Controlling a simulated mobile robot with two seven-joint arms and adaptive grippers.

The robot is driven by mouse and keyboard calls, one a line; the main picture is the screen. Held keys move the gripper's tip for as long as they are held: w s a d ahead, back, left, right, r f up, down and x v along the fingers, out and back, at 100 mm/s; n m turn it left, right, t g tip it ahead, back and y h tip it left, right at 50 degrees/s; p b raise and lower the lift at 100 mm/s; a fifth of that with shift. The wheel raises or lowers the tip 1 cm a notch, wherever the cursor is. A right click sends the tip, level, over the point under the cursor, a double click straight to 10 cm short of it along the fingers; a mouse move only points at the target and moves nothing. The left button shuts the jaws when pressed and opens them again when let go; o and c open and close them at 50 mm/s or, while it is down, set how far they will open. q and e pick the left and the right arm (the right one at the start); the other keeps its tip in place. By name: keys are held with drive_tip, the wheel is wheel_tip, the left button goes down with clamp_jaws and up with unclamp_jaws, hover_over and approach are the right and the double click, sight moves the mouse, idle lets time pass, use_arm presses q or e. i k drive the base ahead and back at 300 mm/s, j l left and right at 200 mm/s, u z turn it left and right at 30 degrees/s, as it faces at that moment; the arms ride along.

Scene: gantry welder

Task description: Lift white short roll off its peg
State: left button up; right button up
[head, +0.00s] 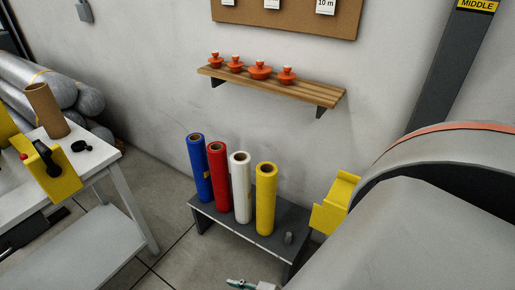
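A white roll (241,190) stands upright on a low dark grey bench (284,252) by the wall. It is third from the left in a row, between a red roll (217,182) and a yellow roll (265,200). A blue roll (199,168) stands at the left end. Each roll has an open cardboard core at the top. Any peg inside the white roll is hidden. A short bare grey peg (289,238) stands at the bench's right end.
A wall shelf (310,90) with several orange-red knobbed pieces (259,70) hangs above the rolls. A yellow bracket (335,205) and a large grey cylinder (430,240) stand to the right. A white table (90,158) with a brown tube (47,110) is left. Floor between is clear.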

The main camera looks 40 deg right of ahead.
sight(240, 163)
drive_tip(key=z, duration=1.15)
